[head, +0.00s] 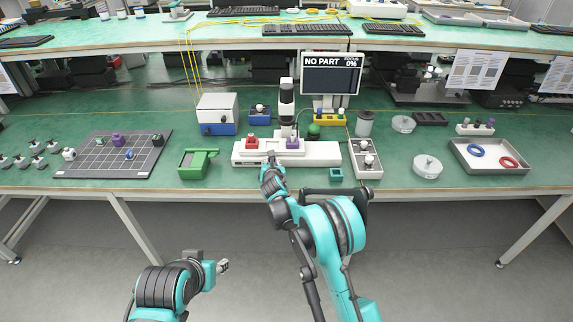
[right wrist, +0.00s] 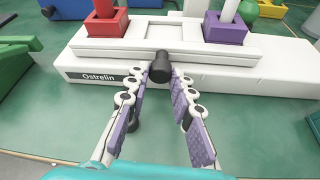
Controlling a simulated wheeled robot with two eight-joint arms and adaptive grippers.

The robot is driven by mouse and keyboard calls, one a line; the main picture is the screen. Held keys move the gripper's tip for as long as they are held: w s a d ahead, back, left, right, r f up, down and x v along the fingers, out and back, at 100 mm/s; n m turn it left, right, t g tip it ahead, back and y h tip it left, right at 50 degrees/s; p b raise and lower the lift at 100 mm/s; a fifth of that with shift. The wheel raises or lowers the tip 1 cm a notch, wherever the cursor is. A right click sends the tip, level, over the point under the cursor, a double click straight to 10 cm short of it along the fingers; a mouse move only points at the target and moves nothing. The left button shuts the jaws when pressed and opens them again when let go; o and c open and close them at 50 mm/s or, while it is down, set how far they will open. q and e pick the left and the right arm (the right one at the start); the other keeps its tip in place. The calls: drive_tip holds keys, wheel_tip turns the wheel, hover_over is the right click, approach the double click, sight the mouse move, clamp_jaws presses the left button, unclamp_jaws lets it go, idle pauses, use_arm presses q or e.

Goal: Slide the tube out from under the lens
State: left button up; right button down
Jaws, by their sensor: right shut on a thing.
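A white slide (head: 272,146) sits on a long white base labelled Ostrelin (right wrist: 110,76). It carries a red holder (right wrist: 106,24) on the left and a purple holder (right wrist: 225,29) on the right. A pale upright piece stands in each; which is the tube I cannot tell. The upright lens column (head: 287,97) stands behind, nearly in line with the purple holder. My right gripper (right wrist: 161,75) is shut on the black knob (right wrist: 160,66) at the slide's front. My left gripper (head: 223,266) hangs low in front of the table, its jaws too small to read.
A screen (head: 331,79) behind reads NO PART, FOCUS 0%. A grey tray (head: 457,157) with rings lies far right. A dark grid mat (head: 88,161) lies left.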

drive_tip(key=shift+a, duration=1.45)
drive_tip(key=shift+a+r, duration=0.1)
drive_tip(key=c, duration=1.4)
unclamp_jaws()
drive_tip(key=shift+o, duration=0.5)
drive_tip(key=shift+a, duration=0.1)
drive_tip(key=shift+s, duration=0.2)
drive_tip(key=v, duration=1.1)
drive_tip(key=shift+s, duration=0.25)
